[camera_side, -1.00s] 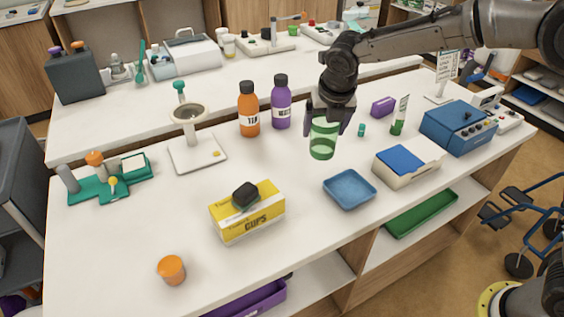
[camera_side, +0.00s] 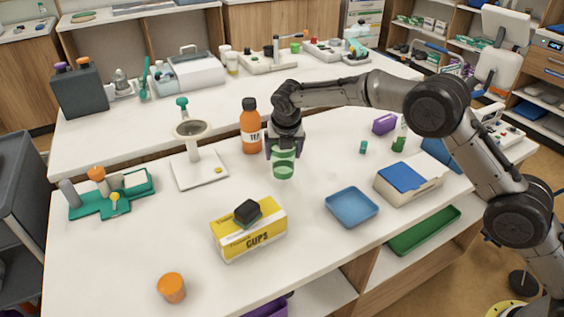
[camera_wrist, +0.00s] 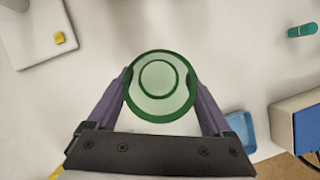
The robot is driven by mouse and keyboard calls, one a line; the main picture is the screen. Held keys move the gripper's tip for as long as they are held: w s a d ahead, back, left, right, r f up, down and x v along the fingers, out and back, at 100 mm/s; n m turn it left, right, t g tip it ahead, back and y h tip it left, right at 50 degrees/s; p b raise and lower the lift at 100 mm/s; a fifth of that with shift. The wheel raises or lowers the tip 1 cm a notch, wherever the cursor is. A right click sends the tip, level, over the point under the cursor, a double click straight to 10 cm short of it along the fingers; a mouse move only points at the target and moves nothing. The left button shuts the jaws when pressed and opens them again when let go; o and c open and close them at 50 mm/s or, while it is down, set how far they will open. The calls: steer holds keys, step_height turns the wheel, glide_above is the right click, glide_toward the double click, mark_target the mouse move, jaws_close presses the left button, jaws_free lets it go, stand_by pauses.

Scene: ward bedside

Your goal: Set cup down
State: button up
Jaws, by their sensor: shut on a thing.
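A clear green cup (camera_side: 283,163) is upright in my gripper (camera_side: 284,147), between the orange bottle and the blue tray in the side view. In the wrist view the cup (camera_wrist: 158,88) is seen from above, its round rim between the two purple fingers of my gripper (camera_wrist: 160,95), which press on its sides. The inside of the cup looks empty. The cup's base is close to the white counter (camera_side: 315,180); I cannot tell whether it touches.
An orange bottle (camera_side: 250,126) stands just behind and left of the cup. A white stand (camera_side: 198,168) is to its left, a yellow cups box (camera_side: 249,230) in front, and a blue tray (camera_side: 351,206) to the front right. Bare counter surrounds the cup.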

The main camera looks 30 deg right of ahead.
mark_target(282, 162)
steer(key=shift+w+f, duration=0.35)
steer(key=shift+f, duration=1.5)
steer(key=shift+f, duration=0.15)
steer(key=o, duration=1.2)
steer(key=shift+c, duration=0.2)
